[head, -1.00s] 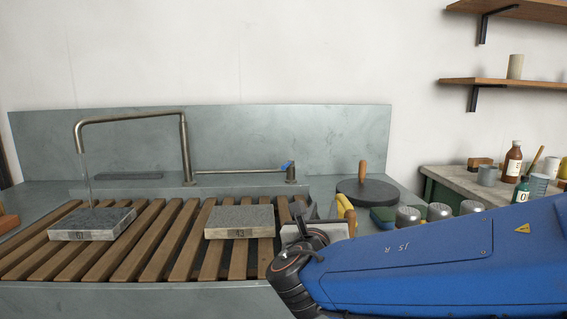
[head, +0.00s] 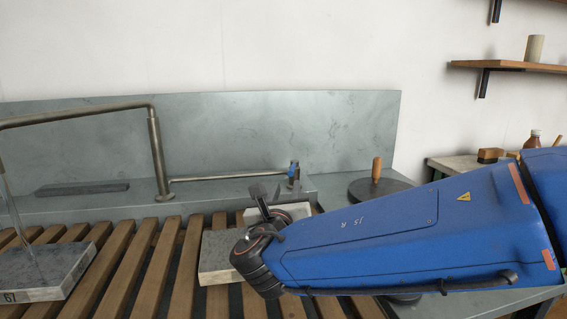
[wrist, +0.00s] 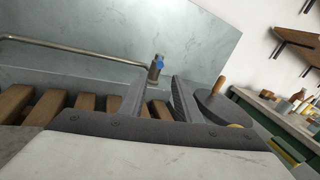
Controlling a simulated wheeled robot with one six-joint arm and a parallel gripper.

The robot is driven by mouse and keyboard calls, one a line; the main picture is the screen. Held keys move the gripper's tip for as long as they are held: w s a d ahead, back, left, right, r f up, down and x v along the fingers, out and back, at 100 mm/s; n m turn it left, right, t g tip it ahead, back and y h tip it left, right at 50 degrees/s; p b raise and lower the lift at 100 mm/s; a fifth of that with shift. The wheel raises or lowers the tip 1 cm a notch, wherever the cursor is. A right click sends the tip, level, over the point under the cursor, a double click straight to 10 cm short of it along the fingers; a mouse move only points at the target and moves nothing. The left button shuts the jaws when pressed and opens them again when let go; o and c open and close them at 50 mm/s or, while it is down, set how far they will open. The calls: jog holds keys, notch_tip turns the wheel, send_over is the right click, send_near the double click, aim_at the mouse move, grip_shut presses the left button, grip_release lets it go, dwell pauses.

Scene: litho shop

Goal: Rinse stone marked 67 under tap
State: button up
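The stone marked 67 (head: 45,272) is a grey slab lying flat on the wooden slats at the left in the head view. A thin stream of water (head: 12,212) falls onto it from the bent metal tap (head: 155,150). A tap valve with a blue handle (head: 292,171) stands at the right end of the pipe; it also shows in the wrist view (wrist: 157,65). My gripper (wrist: 158,82) is open and empty, its two fingers apart, with the valve beyond and between them. In the head view my arm partly hides the gripper.
A second stone (head: 217,262) lies on the slats (head: 110,265), partly behind my arm. A round dark disc with a wooden handle (head: 376,172) stands right of the valve. The metal backsplash (head: 250,130) rises behind. Shelves (head: 505,66) hang at upper right.

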aim_at(293, 165)
jog(key=w, duration=1.1)
jog(key=w+d, duration=0.1)
jog(key=w, duration=0.5)
jog(key=shift+w, duration=0.15)
grip_shut()
